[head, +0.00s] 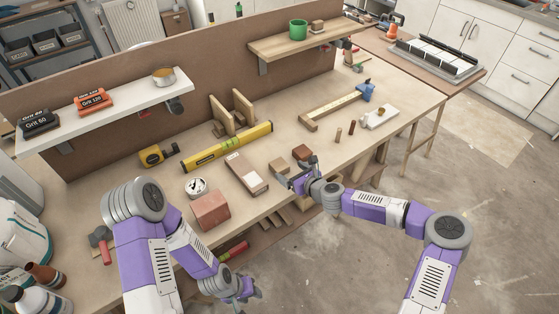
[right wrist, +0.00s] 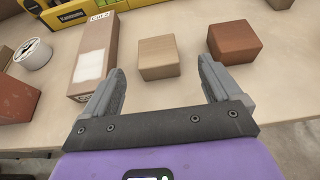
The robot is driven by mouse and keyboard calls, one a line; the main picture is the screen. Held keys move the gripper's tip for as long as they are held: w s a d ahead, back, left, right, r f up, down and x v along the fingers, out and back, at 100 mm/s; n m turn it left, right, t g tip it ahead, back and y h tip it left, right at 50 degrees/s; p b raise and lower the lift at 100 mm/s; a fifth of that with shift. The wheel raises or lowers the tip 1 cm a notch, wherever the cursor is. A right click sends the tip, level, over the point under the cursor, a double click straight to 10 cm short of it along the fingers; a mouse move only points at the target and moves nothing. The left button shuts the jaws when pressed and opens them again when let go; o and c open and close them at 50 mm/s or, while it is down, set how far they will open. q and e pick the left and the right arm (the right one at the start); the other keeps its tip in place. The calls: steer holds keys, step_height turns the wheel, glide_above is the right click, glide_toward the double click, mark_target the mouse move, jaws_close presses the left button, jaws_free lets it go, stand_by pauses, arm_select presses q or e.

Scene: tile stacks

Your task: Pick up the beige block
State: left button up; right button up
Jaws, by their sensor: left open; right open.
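The beige block (right wrist: 158,57) lies on the workbench, just ahead of my right gripper (right wrist: 162,72) in the right wrist view. The block appears centred between the two spread fingers, which are open and not touching it. In the head view the beige block (head: 278,166) shows just left of my right gripper (head: 298,176), partly close to its fingers. My left gripper (head: 243,292) is open and empty, low in front of the bench edge.
A reddish-brown block (right wrist: 233,43) sits close right of the beige block. A long box (right wrist: 95,58) lies to its left. A larger red-brown block (head: 210,210), a white spool (head: 196,187) and a yellow level (head: 228,146) are also on the bench.

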mark_target(282, 167)
steer(key=shift+x, duration=0.8)
steer(key=shift+a, duration=0.3)
steer(key=b+x, duration=0.1)
steer(key=x, duration=0.2)
steer(key=shift+w+f, duration=0.25)
steer(key=shift+f, duration=0.1)
steer(key=shift+x, duration=0.8)
steer(key=shift+r, duration=0.15)
steer(key=c, duration=1.1)
